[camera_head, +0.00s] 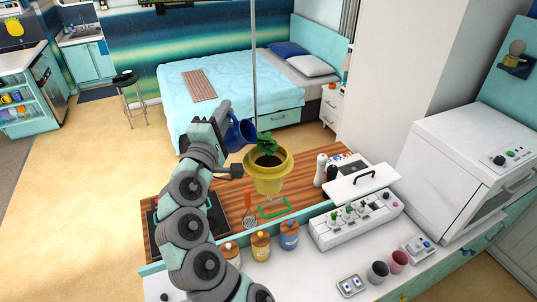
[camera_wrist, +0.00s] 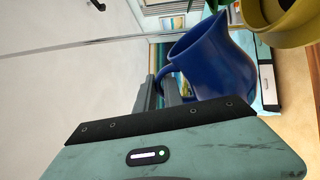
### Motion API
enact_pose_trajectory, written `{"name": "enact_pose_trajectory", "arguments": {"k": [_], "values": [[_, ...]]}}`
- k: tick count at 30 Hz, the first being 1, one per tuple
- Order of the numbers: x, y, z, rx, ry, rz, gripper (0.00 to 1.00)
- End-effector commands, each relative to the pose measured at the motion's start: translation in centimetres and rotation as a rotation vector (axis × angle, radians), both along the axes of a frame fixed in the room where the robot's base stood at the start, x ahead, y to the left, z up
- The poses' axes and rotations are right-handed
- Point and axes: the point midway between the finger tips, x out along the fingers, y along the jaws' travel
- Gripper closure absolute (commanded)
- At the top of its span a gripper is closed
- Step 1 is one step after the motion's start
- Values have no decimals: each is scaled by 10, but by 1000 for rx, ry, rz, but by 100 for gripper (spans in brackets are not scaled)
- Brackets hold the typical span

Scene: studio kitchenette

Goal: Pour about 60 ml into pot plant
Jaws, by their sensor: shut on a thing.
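The pot plant is a yellow pot (camera_head: 268,181) with a green plant (camera_head: 266,142) and dark soil, above the wooden counter. Part of the pot also shows at the upper right of the wrist view (camera_wrist: 285,34). My gripper (camera_head: 225,121) is left of the pot and shut on a blue jug (camera_head: 241,133). In the wrist view my gripper (camera_wrist: 168,90) is at the handle side of the blue jug (camera_wrist: 218,66). The jug's spout end points towards the pot, and the jug looks tilted that way. Its inside is hidden, and I see no liquid stream.
A thin grey vertical rod or cord (camera_head: 254,60) rises behind the plant. The wooden counter (camera_head: 165,190) holds a black hob, utensils and shakers (camera_head: 321,169). Several jars (camera_head: 261,245) and a white rack (camera_head: 355,219) stand in front. A bed (camera_head: 225,85) is behind.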

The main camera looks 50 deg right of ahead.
Motion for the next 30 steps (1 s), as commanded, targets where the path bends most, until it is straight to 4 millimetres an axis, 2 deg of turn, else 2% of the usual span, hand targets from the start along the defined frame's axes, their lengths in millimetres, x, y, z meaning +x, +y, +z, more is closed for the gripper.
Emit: {"name": "enact_pose_trajectory", "arguments": {"k": [30], "values": [[-13,-5,12,71,-176,1,100]]}}
